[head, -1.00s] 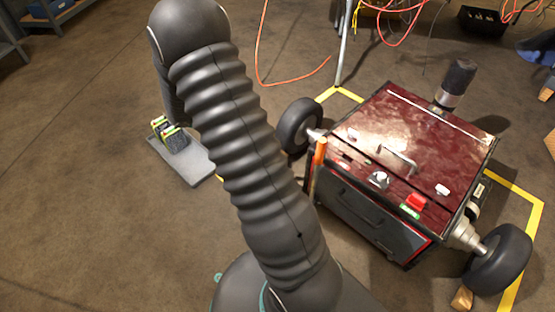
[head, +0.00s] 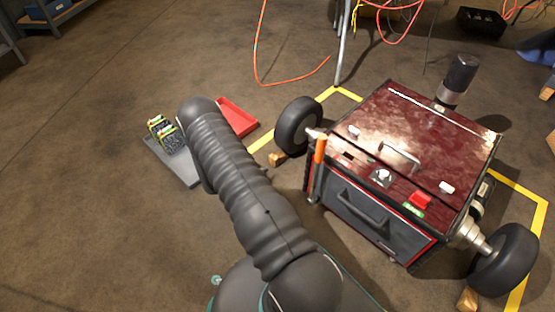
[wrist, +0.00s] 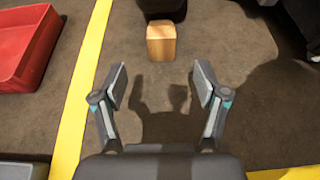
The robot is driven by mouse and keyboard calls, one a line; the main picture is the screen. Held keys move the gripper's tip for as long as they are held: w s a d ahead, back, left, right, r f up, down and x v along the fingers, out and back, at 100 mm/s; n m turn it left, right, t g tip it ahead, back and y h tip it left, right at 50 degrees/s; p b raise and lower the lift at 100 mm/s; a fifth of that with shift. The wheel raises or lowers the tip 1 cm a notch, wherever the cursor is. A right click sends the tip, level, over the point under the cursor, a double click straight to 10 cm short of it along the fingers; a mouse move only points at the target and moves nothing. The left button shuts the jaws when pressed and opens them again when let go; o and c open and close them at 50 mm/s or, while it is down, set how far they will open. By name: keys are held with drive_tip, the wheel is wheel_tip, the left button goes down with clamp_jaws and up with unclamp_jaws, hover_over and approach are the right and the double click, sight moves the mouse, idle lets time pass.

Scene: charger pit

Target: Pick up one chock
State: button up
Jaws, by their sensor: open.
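A wooden chock (wrist: 161,40) lies on the floor at the top middle of the wrist view, against a dark wheel (wrist: 162,8). In the head view this chock (head: 277,159) shows at the foot of the cart's near left wheel (head: 298,125). A second wooden chock (head: 467,299) sits by the right wheel (head: 503,262). My gripper (wrist: 160,80) is open and empty, with its fingers pointing toward the first chock and apart from it. My gripper is hidden behind my arm in the head view.
The dark red cart (head: 375,190) stands inside yellow floor tape (head: 345,93). A red tray (head: 238,118) lies left of the left wheel, also in the wrist view (wrist: 25,45). A grey slab (head: 172,163) holds green-and-black items (head: 163,134). An orange cable (head: 262,60) lies behind.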

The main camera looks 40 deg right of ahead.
sight(277, 156)
drive_tip(key=x, duration=0.6)
drive_tip(key=shift+d+f+b, duration=0.1)
drive_tip(key=shift+d+b, duration=0.25)
drive_tip(key=shift+b+x, duration=0.4)
drive_tip(key=shift+x, duration=2.4)
drive_tip(key=shift+d+r, duration=0.1)
drive_tip(key=shift+r, duration=0.1)
drive_tip(key=c, duration=1.3)
